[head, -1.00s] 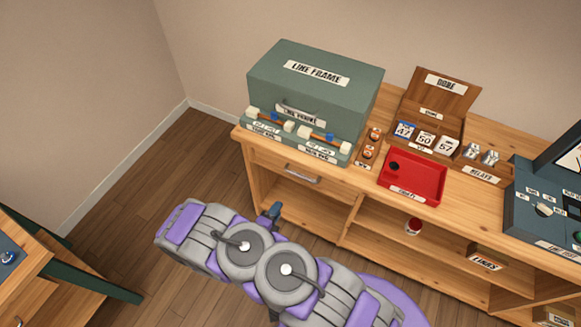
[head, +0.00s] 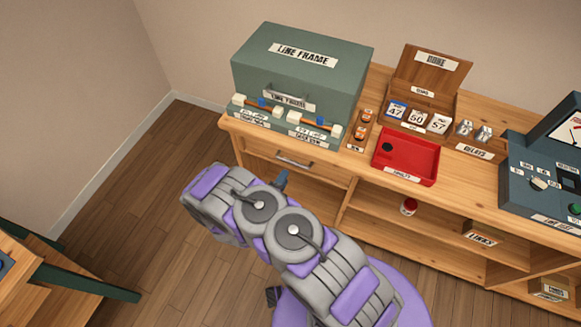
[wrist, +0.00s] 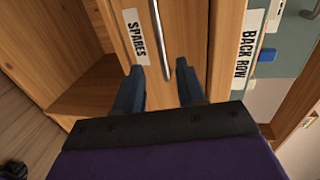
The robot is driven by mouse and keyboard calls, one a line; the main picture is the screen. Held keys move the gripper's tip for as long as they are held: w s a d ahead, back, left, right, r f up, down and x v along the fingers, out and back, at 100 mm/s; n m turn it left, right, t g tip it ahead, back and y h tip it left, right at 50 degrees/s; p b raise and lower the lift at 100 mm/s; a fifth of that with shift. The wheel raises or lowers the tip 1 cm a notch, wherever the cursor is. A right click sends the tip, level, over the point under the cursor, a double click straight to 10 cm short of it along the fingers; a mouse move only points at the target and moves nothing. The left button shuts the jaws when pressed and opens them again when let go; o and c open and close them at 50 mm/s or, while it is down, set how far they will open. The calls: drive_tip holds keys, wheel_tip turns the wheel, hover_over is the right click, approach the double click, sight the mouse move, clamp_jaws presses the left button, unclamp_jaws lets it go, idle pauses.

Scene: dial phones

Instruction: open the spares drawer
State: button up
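The spares drawer (head: 262,147) is a wooden front under the left end of the bench top, below the line frame, and it looks closed. Its metal bar handle (head: 294,161) shows in the head view. In the wrist view the SPARES label (wrist: 135,37) sits left of the handle (wrist: 160,40). My gripper (wrist: 157,76) is open and empty in the wrist view, its two dark fingers pointing at the drawer front. The handle's near end lies between the finger lines, just beyond the tips. In the head view only a fingertip (head: 281,179) shows past my arm.
The green line frame box (head: 300,75) stands on the bench above the drawer. A red tray (head: 405,155) is to its right. Open shelves (head: 300,195) lie below the drawer. Another table (head: 20,265) stands at lower left; floor is clear between.

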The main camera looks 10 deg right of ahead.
drive_tip(key=b+x, duration=0.2)
drive_tip(key=x, duration=0.6)
drive_tip(key=shift+w+d, duration=0.1)
drive_tip(key=shift+c, duration=0.3)
clamp_jaws()
